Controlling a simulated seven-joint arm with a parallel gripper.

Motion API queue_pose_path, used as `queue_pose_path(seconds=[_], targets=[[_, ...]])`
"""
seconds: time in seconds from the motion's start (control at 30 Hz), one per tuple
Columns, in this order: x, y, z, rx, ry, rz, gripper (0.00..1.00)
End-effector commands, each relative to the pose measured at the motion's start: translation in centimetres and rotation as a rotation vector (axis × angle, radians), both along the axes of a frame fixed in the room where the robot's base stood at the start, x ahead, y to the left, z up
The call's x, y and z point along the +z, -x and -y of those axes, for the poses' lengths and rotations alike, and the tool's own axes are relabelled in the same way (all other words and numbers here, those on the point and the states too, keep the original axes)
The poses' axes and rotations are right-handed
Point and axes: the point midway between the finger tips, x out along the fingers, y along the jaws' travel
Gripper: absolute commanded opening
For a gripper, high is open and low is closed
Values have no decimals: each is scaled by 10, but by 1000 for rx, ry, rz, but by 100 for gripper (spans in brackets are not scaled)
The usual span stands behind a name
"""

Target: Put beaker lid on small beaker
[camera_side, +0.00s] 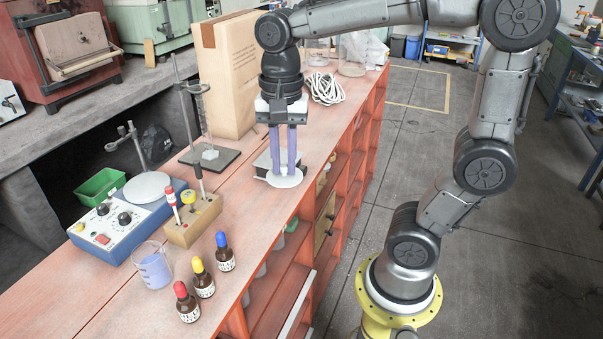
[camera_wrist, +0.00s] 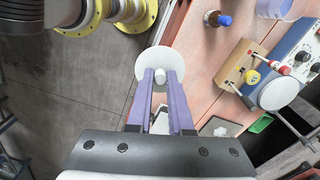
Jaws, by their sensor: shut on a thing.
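The beaker lid (camera_side: 287,181) is a flat white disc with a small knob. It also shows in the wrist view (camera_wrist: 152,62), with its knob between my fingertips. My gripper (camera_side: 285,168) has purple fingers pointing down and is shut on the lid's knob. The lid is roughly level near the bench's right edge; its exact height above the bench is unclear. The small beaker (camera_side: 154,268) stands upright at the front left of the bench with purple-blue contents and an open top. Part of it shows at the top of the wrist view (camera_wrist: 278,8), well apart from the lid.
Dropper bottles (camera_side: 204,280) stand right of the beaker. Behind it are a wooden block (camera_side: 192,222) with droppers, a blue hotplate (camera_side: 120,225), a green tray (camera_side: 100,186) and a metal stand (camera_side: 190,120). A tall cardboard box (camera_side: 228,85) stands behind my gripper.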

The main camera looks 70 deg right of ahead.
Motion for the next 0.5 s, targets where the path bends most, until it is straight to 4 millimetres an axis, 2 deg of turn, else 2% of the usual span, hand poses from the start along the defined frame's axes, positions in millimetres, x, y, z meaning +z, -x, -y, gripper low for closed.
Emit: queue_pose_path(seconds=[0.1, 0.23, 0.37, 0.5], targets=[[14, -43, -12, 63, 0, -2, 0], [19, -88, -32, 137, 0, -4, 0], [16, -129, -59, 216, 0, -5, 0], [3, -169, -96, 303, 0, -6, 0]])
